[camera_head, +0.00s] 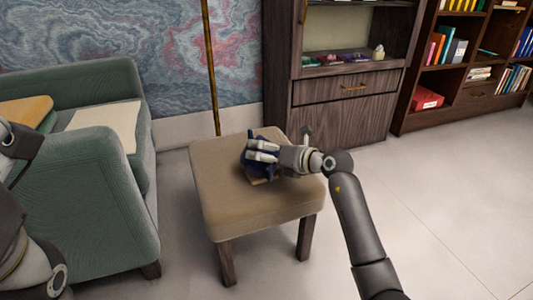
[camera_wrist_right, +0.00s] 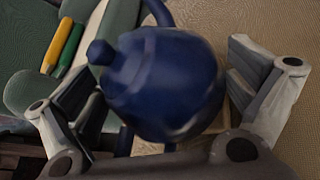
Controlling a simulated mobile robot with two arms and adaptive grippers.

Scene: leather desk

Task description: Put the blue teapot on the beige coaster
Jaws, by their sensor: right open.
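The blue teapot (camera_head: 248,160) is on the tan stool, partly hidden by my right gripper (camera_head: 262,151). In the right wrist view the teapot (camera_wrist_right: 165,85) sits between the spread fingers of the right gripper (camera_wrist_right: 168,92), which is open around it. The beige coaster (camera_head: 261,181) shows as a small edge under the teapot. In the right wrist view a pale strip of the coaster (camera_wrist_right: 215,112) shows beside and below the teapot. The teapot appears to be over the coaster; how fully it rests there is hidden. My left gripper is out of view.
The tan stool (camera_head: 225,205) has bare room at its front and left. A thin brass pole (camera_head: 210,70) and a dark wooden cabinet (camera_head: 345,110) are behind. A bookcase (camera_head: 460,75) stands at back right.

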